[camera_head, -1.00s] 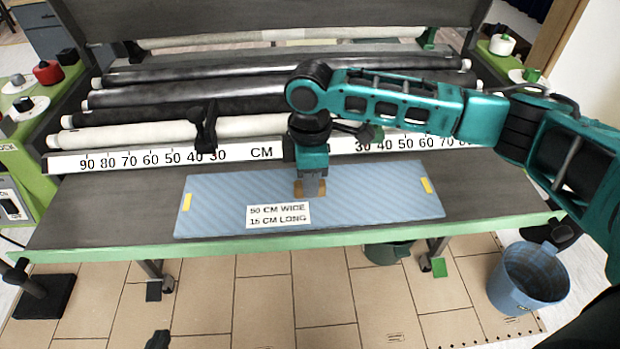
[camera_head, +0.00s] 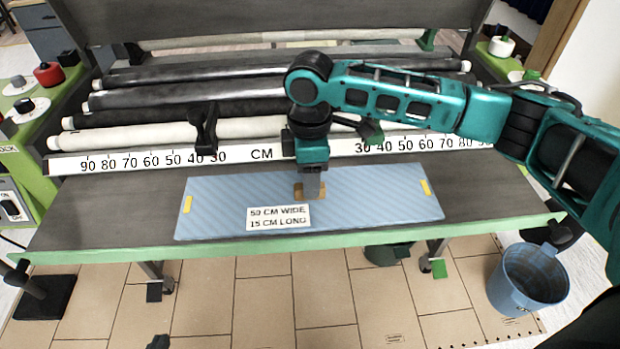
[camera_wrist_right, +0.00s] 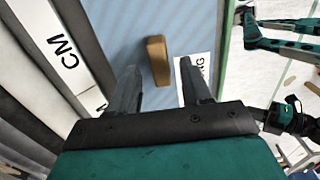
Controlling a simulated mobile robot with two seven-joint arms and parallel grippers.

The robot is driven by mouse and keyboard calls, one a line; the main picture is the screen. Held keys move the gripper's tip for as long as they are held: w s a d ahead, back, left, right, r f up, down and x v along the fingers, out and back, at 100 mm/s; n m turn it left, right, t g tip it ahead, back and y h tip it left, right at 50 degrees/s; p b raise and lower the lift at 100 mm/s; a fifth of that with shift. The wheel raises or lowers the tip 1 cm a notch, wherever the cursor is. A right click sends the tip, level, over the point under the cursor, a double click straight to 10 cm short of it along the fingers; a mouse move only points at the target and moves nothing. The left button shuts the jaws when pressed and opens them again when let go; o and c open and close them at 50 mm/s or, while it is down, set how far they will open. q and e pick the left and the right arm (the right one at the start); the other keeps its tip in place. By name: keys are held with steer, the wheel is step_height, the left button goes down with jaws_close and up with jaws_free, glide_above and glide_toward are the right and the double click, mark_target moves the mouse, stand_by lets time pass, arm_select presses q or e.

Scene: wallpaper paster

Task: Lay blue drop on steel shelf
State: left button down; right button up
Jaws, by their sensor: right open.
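The blue drop (camera_head: 375,200), a striped sheet with yellow tabs at both ends, lies flat on the dark steel shelf (camera_head: 100,205). A white label (camera_head: 278,217) reading 50 CM WIDE, 15 CM LONG sits on it. A small brown block (camera_head: 299,191) is at the middle of the sheet. My right gripper (camera_head: 312,192) points down over the block, partly hiding it. In the right wrist view, the gripper (camera_wrist_right: 158,82) is open and the block (camera_wrist_right: 157,60) shows beyond the gap between its fingers. A small dark tip (camera_head: 158,341) at the bottom edge may be my left gripper.
A white CM ruler (camera_head: 130,160) runs behind the sheet, with a dark clamp (camera_head: 205,128) on it and several rolls (camera_head: 180,125) behind. A green edge (camera_head: 200,248) borders the shelf's front. A blue bucket (camera_head: 528,280) stands on the floor at right.

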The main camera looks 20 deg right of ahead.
step_height(320, 180, up, 10)
steer(key=p, duration=0.1)
steer(key=shift+r, duration=0.2)
stand_by(0.3)
steer(key=s+a+f, duration=0.1)
steer(key=a+f, duration=0.1)
steer(key=s+a+f+y, duration=0.1)
steer(key=s+a+f, duration=0.1)
steer(key=s+a+f+y, duration=0.1)
steer(key=a+f, duration=0.1)
steer(key=f, duration=0.1)
steer(key=shift+s+a+t, duration=0.15)
steer(key=shift+s+t, duration=0.15)
steer(key=shift+s, duration=0.05)
steer(key=s+a+f+m+t+y, duration=0.1)
steer(key=s+a+f+m+y, duration=0.15)
steer(key=s+f, duration=0.2)
steer(key=s+d+f+m+t+h, duration=0.2)
steer(key=s+d+f+m+h, duration=0.25)
steer(key=s+d+m, duration=0.7)
steer(key=w+a+f+n+t+y+p, duration=0.1)
steer(key=w+f+t+y, duration=0.1)
steer(key=w+f+t, duration=0.3)
step_height(320, 180, down, 4)
steer(key=shift+w+a+r+n+t, duration=0.3)
steer(key=shift+n+t, duration=0.1)
steer(key=shift+t, duration=0.7)
